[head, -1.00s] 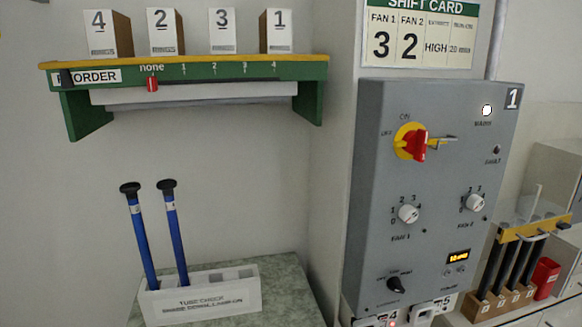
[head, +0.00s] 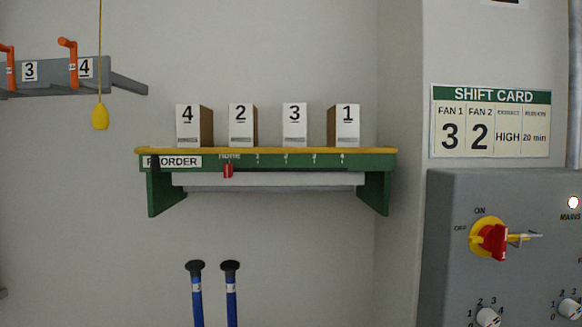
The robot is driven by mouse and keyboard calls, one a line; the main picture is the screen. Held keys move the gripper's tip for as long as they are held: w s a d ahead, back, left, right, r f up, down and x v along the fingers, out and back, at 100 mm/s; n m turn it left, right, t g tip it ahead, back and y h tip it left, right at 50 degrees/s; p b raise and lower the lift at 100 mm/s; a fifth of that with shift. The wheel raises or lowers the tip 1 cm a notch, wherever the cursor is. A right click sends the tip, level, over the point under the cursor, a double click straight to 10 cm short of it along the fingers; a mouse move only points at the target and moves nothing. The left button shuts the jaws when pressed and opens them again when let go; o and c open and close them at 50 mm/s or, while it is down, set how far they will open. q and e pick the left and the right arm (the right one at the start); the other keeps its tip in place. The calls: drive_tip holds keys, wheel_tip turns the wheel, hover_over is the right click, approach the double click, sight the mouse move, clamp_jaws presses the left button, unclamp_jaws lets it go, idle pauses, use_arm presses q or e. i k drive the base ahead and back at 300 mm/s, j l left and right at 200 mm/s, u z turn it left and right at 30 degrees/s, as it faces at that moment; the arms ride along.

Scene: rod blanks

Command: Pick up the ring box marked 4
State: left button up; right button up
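The ring box marked 4 (head: 188,126) stands upright at the left end of a green shelf (head: 265,161) with a yellow top edge. It has a white front and a brown side. To its right on the same shelf stand the boxes marked 2 (head: 241,126), 3 (head: 294,126) and 1 (head: 345,125), with gaps between them. Neither of my grippers is in the head view.
Two blue rods with black caps (head: 195,266) rise below the shelf. A grey control panel (head: 450,230) and a shift card (head: 491,121) are at the right. A grey rack with orange hooks (head: 68,47) and a hanging yellow pull (head: 100,116) are at upper left.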

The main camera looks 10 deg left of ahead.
sight(194, 122)
drive_tip(key=i+l+u, duration=0.2)
drive_tip(key=l, duration=0.15)
drive_tip(key=i+l+u, duration=0.2)
drive_tip(key=l, duration=0.15)
drive_tip(key=l+u, duration=0.2)
drive_tip(key=l, duration=0.15)
